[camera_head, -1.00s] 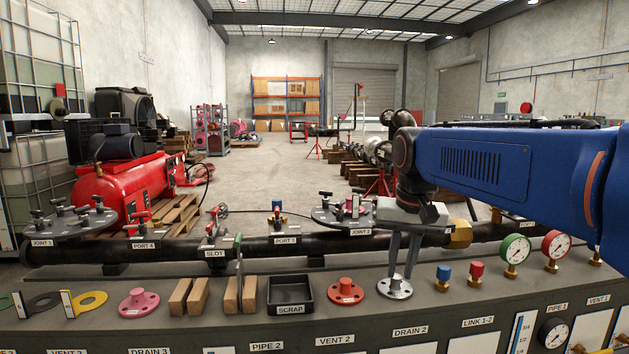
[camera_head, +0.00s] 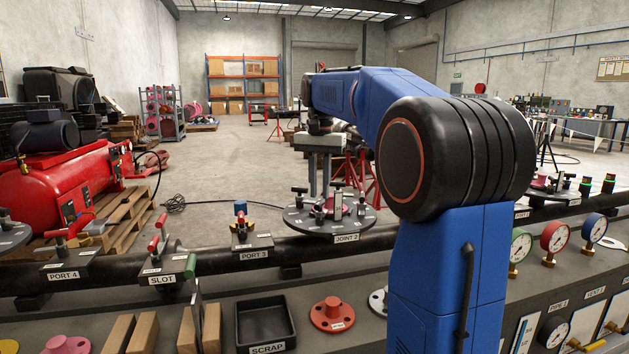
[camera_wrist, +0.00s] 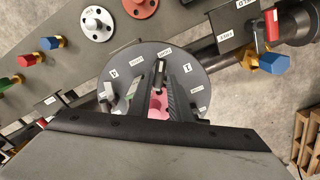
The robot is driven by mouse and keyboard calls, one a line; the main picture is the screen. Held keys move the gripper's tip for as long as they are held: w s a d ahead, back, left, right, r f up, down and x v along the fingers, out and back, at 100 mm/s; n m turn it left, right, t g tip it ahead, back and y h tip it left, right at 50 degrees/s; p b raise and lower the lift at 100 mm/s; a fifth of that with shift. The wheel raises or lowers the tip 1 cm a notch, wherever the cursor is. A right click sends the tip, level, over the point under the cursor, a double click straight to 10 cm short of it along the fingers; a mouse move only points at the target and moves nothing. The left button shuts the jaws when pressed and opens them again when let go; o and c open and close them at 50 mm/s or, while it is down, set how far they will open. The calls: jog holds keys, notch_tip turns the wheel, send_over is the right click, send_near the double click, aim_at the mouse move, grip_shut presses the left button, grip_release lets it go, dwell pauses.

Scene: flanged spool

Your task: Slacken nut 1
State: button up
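The round grey JOINT 2 flange (camera_head: 300,222) sits on the dark pipe and carries several black T-handled nuts and a pink part in its middle. My gripper (camera_head: 320,192) points down over this flange, its two fingers apart. In the wrist view the fingers (camera_wrist: 150,78) reach over the flange (camera_wrist: 203,78), with the pink part (camera_wrist: 157,106) showing between them. A black T-handled nut (camera_wrist: 160,68) shows close to the fingertips; I cannot tell whether they touch it.
Beside the flange stand the PORT 3 valve (camera_head: 241,213) and the SLOT fitting (camera_head: 158,240). A black SCRAP tray (camera_head: 266,340), a red flanged spool (camera_head: 332,314) and wooden blocks (camera_head: 143,333) lie on the front bench. Gauges (camera_head: 554,237) stand at right.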

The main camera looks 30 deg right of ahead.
aim_at(320, 201)
notch_tip(320, 201, down, 5)
jog(key=shift+f, duration=0.25)
jog(key=n, duration=1.1)
jog(key=shift+n, duration=0.4)
jog(key=n, duration=0.4)
jog(key=shift+n, duration=0.4)
jog(key=n, duration=0.5)
jog(key=shift+n, duration=0.4)
jog(key=shift+m, duration=1.5)
notch_tip(320, 201, up, 7)
jog(key=shift+r, duration=0.1)
